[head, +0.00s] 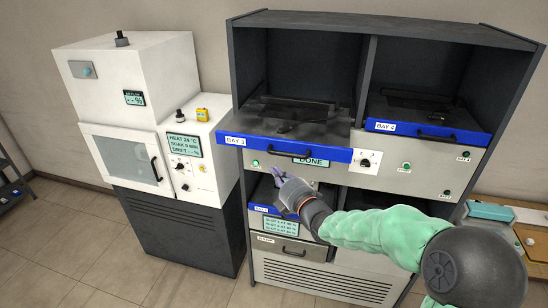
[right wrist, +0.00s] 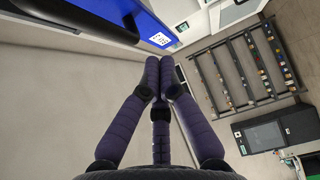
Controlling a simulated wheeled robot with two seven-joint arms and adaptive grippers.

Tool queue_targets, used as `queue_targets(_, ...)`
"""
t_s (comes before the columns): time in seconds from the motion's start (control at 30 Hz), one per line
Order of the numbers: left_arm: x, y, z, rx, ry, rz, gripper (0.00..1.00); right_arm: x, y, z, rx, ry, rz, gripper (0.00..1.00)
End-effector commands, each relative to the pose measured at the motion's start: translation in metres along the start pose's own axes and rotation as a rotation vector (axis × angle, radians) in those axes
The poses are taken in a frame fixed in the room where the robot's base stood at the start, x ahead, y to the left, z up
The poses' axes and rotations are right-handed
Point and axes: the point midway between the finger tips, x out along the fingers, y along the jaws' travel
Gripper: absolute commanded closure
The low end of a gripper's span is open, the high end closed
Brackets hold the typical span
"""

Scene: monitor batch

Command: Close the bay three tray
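The bay three tray (head: 262,148) is in the upper left opening of the grey cabinet. Its blue front with the "BAY 3" label stands out forward of the cabinet face, and its dark bed shows behind. My right gripper (head: 279,178) is below this blue front, apart from it in the picture, with its arm coming from the lower right. In the right wrist view its purple fingers (right wrist: 164,68) meet at the tips with nothing seen between them. A blue panel (right wrist: 90,14) with a white tag is at the upper left there. My left gripper is not in view.
The bay four tray (head: 428,138) sits at the right of the cabinet (head: 243,62). Below are a panel with a "DONE" display (head: 312,161), knobs and buttons, and lower bays. A white oven unit (head: 125,95) stands at left. A rack (right wrist: 247,72) shows in the wrist view.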

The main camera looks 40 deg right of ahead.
Motion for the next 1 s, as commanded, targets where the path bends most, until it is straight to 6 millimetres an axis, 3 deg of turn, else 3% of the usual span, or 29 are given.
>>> queue_targets(0.23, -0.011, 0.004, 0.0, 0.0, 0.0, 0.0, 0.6, 0.038, 0.001, -0.001, 0.002, 0.002, -0.002, 1.0)
queue_targets(0.4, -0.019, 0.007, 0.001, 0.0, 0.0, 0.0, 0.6, 0.052, 0.001, 0.015, 0.001, -0.001, 0.0, 1.0)
queue_targets(0.63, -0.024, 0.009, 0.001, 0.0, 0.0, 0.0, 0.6, 0.063, 0.0, 0.026, 0.001, -0.001, 0.0, 1.0)
queue_targets(1.0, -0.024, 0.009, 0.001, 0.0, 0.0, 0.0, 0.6, 0.065, 0.0, 0.028, 0.001, 0.0, 0.0, 1.0)
